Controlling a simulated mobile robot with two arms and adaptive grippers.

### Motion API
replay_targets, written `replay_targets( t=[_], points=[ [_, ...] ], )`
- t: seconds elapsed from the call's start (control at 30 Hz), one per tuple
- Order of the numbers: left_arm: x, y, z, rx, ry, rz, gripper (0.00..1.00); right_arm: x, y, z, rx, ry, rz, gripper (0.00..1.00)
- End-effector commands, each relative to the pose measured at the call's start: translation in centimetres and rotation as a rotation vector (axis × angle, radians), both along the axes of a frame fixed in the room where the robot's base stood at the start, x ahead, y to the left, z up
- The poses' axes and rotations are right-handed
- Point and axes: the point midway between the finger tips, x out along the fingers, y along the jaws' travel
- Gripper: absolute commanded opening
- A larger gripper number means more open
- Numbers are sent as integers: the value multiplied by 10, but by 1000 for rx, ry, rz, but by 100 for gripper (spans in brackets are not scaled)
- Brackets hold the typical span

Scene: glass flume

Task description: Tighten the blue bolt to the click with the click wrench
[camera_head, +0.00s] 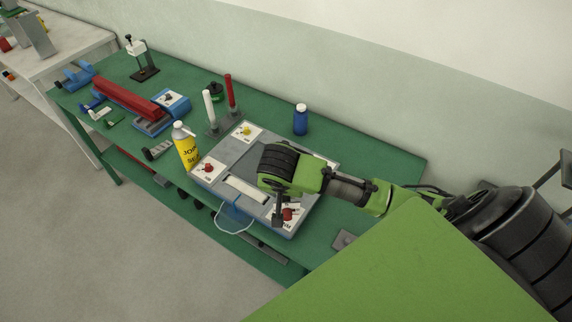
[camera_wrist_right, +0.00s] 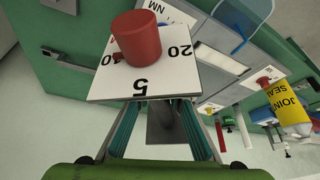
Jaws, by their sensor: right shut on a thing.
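My right gripper (camera_head: 279,219) points down at the near right corner of the grey assembly (camera_head: 229,165). It is shut on a dark grey part (camera_wrist_right: 165,125), apparently the click wrench, mostly hidden by its fingers. Whether plate and wrench are joined is unclear. I cannot make out the blue bolt; my right arm covers part of the assembly. My left gripper is out of view.
A yellow joint seal bottle (camera_head: 185,146) stands at the assembly's left edge. White and red sticks (camera_head: 230,94) and a blue bottle (camera_head: 300,120) stand behind. A red beam (camera_head: 130,98) lies farther left. The green table (camera_head: 365,165) is bare at the back right.

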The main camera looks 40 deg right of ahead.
Motion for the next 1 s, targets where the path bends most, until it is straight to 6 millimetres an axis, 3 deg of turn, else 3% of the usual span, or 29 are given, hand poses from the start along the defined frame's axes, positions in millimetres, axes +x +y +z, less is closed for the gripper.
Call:
replay_targets(
  t=[0.6, 1.0],
  points=[
    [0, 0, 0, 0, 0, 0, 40, 1, 0, 30, 0, -4, 0, 0],
    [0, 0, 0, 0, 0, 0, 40, 1, 0, 31, 0, -4, 0, 0]
  ],
)
